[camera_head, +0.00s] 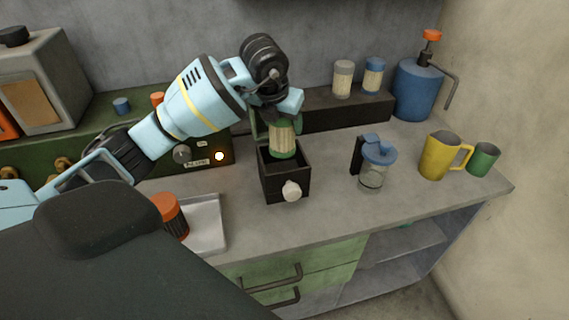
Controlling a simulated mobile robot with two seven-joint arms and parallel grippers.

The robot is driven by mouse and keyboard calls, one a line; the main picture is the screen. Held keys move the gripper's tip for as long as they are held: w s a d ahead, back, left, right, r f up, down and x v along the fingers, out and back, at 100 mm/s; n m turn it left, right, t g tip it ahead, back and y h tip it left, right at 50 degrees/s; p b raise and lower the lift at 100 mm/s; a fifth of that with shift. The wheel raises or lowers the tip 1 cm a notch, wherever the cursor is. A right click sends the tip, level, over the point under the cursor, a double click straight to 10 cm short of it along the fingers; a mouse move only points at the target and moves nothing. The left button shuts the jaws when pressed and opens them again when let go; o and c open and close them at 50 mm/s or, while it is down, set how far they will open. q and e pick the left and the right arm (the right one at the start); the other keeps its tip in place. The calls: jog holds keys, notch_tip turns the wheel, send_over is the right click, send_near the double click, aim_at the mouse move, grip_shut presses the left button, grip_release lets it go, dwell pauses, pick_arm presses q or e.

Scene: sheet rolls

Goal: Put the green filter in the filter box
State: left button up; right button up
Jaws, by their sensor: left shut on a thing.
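The green filter (282,141), a pale cylinder with green ends, is upright in my left gripper (270,122). The gripper is shut on it from above. The filter's lower end is at the opening of the filter box (285,187), a dark open-topped box with a pale knob on its front. I cannot tell whether the filter touches the box floor or walls. My right gripper is not in view.
A glass jug with a blue lid (372,168), a yellow mug (441,156) and a green cup (484,158) stand to the right. A metal tray (207,225) and an orange-lidded jar (171,214) are at left front.

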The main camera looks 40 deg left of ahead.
aim_at(283, 151)
pick_arm(q)
notch_tip(283, 151, down, 4)
jog(key=shift+f, duration=0.8)
notch_tip(283, 151, down, 3)
jog(key=shift+f, duration=0.2)
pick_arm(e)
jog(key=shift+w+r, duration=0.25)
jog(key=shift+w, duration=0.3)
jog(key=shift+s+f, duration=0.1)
pick_arm(q)
jog(key=shift+f, duration=0.15)
jog(key=o, duration=0.9)
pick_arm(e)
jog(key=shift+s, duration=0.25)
